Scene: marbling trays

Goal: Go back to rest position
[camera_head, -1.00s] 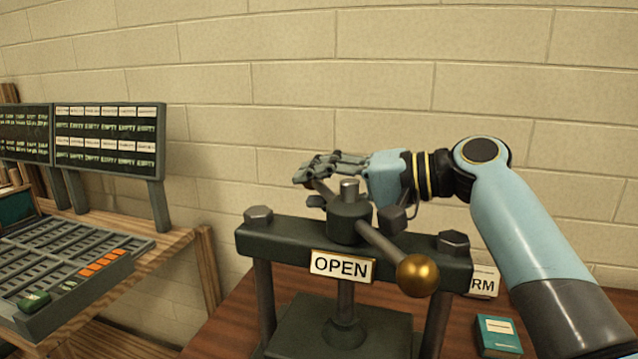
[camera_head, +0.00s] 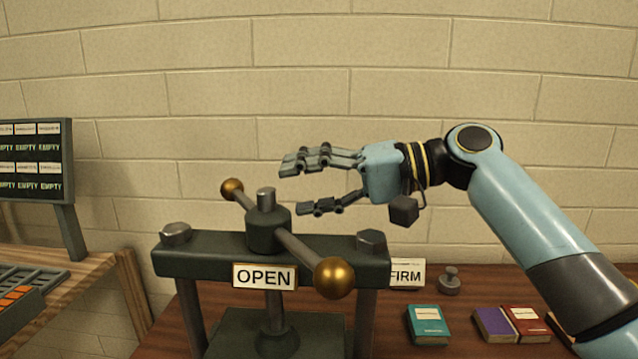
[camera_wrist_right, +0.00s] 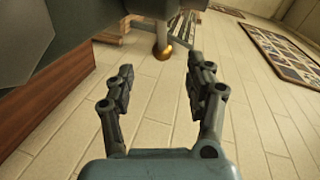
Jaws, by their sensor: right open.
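My right gripper (camera_head: 306,184) is open and empty in the head view, above and to the right of the press's screw head. Its fingers point left and stand apart from the press handle. In the right wrist view its two fingers (camera_wrist_right: 162,78) are spread with nothing between them. The dark press (camera_head: 200,262) stands on the table with a bar handle ending in brass balls (camera_head: 334,278). A sign on it reads OPEN (camera_head: 264,277). My left gripper is not in view.
A FIRM card (camera_head: 407,273), a small weight (camera_head: 449,281), a teal book (camera_head: 427,325) and purple and red books (camera_head: 524,324) lie right of the press. A label board (camera_head: 35,160) and a compartment tray (camera_head: 35,290) are at left. The wall behind is bare.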

